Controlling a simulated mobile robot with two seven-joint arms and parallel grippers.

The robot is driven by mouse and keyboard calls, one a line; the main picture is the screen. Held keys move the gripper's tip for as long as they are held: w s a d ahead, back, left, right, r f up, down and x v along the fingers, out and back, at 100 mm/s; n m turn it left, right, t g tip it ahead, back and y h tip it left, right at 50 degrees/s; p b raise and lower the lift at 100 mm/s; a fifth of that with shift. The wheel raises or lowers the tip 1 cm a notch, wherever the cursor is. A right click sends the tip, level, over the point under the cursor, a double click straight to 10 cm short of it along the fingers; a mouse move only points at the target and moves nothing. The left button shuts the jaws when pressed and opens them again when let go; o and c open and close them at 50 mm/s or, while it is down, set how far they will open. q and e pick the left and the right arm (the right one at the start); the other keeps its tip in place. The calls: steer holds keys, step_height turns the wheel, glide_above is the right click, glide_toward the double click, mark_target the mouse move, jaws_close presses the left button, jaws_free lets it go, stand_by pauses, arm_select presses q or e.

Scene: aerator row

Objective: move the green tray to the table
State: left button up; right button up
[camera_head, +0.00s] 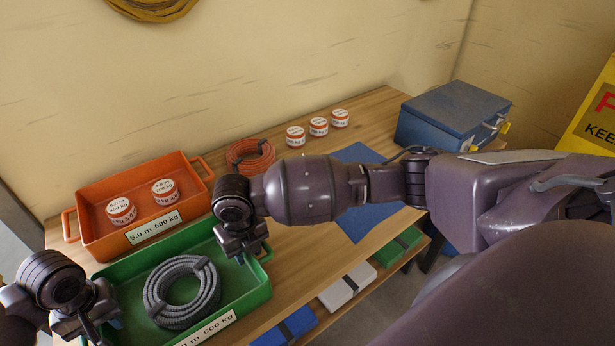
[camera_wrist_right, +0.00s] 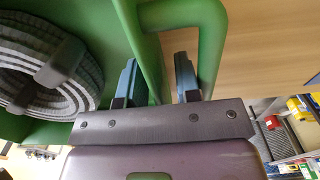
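The green tray (camera_head: 249,298) is at the lower left of the head view, in front of the orange tray. A grey rope coil (camera_head: 157,299) lies in it, also seen in the right wrist view (camera_wrist_right: 38,75). I cannot tell whether the tray rests on the wooden table (camera_head: 300,262) or is just above it. My right gripper (camera_head: 243,255) is at its right handle. In the right wrist view its fingers (camera_wrist_right: 157,80) stand either side of the handle bar with a gap visible. My left gripper (camera_head: 92,328) is at the tray's left end; its fingertips and that handle are unclear.
An orange tray (camera_head: 92,232) with two round tins stands behind. An orange coil (camera_head: 251,151), three tins (camera_head: 318,127), a blue mat (camera_head: 358,222) and a blue case (camera_head: 455,113) occupy the back and right. A lower shelf holds several boxes (camera_head: 347,285).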

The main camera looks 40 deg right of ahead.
arm_select(q)
step_height(320, 180, up, 12)
steer(key=shift+f, duration=0.1)
arm_select(e)
steer(key=shift+r, duration=0.55)
step_height(320, 180, up, 11)
steer(key=shift+f, duration=0.1)
stand_by(0.7)
